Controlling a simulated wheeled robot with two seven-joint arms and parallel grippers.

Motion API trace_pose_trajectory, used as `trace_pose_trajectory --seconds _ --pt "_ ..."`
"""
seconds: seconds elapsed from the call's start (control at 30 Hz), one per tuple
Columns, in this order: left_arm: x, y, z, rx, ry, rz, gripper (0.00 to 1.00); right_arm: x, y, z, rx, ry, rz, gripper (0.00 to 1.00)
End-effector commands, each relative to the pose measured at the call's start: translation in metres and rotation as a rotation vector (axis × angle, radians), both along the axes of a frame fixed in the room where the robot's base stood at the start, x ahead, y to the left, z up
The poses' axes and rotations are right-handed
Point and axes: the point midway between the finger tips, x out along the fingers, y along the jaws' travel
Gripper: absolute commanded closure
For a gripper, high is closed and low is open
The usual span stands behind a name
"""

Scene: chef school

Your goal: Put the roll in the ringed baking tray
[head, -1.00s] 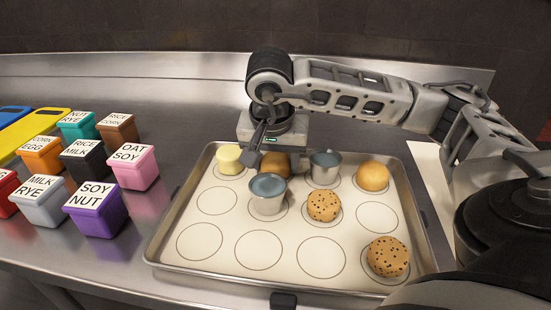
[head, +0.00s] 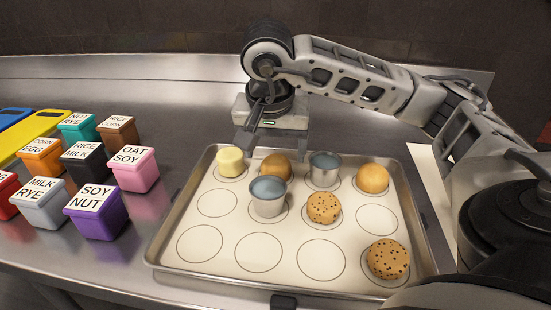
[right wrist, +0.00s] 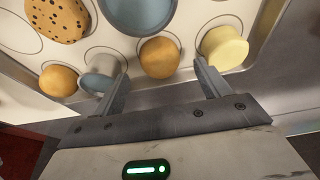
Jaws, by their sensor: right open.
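The ringed baking tray (head: 197,254) lies on the steel counter, its pale mat printed with circles. A plain brown roll (head: 275,167) sits on the tray's back row, between a pale yellow piece and a metal cup. A second plain roll (head: 372,178) sits at the back right. My right gripper (head: 272,150) is open and empty, behind and above the first roll. In the right wrist view this roll (right wrist: 159,58) lies beyond the gap between the fingers (right wrist: 162,76), apart from both. My left gripper is not in view.
Also on the tray are the yellow piece (head: 230,162), two metal cups (head: 268,197) (head: 324,170) and two speckled cookies (head: 323,208) (head: 387,259). Several rings at front and left are bare. Labelled coloured tubs (head: 97,212) stand left of the tray.

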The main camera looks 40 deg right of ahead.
Motion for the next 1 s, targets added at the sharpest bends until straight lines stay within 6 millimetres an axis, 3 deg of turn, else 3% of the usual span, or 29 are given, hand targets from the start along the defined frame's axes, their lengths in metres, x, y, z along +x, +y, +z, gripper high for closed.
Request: trace_pose_trajectory --seconds 0.2,0.33,1.0 --pt "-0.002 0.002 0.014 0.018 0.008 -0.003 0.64 -0.008 0.011 0.053 -0.002 -0.006 0.002 0.25" --pt "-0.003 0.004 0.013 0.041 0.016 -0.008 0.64 -0.012 0.015 0.067 -0.001 -0.002 0.003 0.25" --pt "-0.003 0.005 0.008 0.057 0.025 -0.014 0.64 -0.014 0.018 0.073 0.000 0.000 0.000 0.25"
